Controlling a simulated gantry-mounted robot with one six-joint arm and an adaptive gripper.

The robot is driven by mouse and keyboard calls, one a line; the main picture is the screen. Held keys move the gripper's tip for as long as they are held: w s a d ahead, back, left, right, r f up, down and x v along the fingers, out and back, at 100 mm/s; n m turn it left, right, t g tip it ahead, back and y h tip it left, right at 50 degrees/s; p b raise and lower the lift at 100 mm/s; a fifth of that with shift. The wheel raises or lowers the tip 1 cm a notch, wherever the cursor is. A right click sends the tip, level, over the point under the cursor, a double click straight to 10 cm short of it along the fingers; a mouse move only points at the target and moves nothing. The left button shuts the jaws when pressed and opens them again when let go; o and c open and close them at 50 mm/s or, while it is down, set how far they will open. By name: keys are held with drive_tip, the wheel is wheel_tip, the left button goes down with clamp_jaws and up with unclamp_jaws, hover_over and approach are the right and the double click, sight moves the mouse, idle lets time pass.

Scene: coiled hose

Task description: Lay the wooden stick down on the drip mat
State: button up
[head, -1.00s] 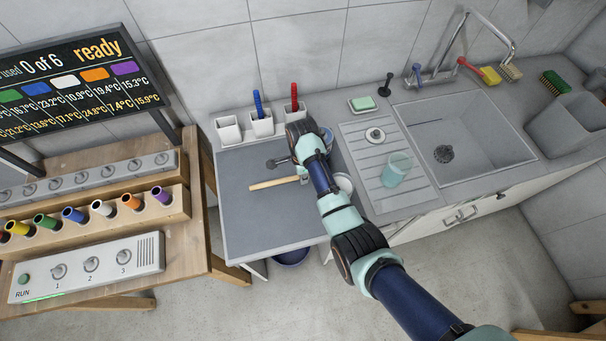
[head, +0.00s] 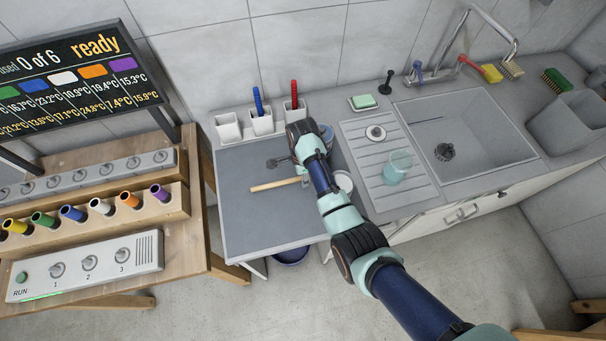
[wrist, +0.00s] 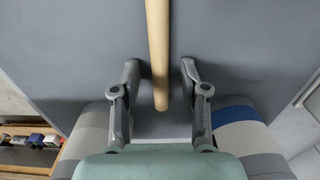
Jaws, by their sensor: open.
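The pale wooden stick (head: 275,184) appears to lie on the flat dark grey surface (head: 265,222) at the left of the counter; I cannot tell for sure whether this surface is the drip mat. In the wrist view the stick (wrist: 157,40) runs down from the top edge, its near end between my fingers. My gripper (wrist: 160,68) is open, one finger on each side of the stick, with a visible gap on both sides. In the head view my gripper (head: 302,174) is at the stick's right end, and my arm partly hides that area.
White holders (head: 262,123) with a blue and a red item stand behind the grey surface. A white cup (head: 343,182) is close to the right of my gripper. A ribbed drainboard (head: 371,157) holds a translucent cup (head: 397,168). The front left of the grey surface is clear.

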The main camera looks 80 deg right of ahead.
wheel_tip(320, 180, up, 8)
drive_tip(key=shift+f, duration=0.2)
idle(0.5)
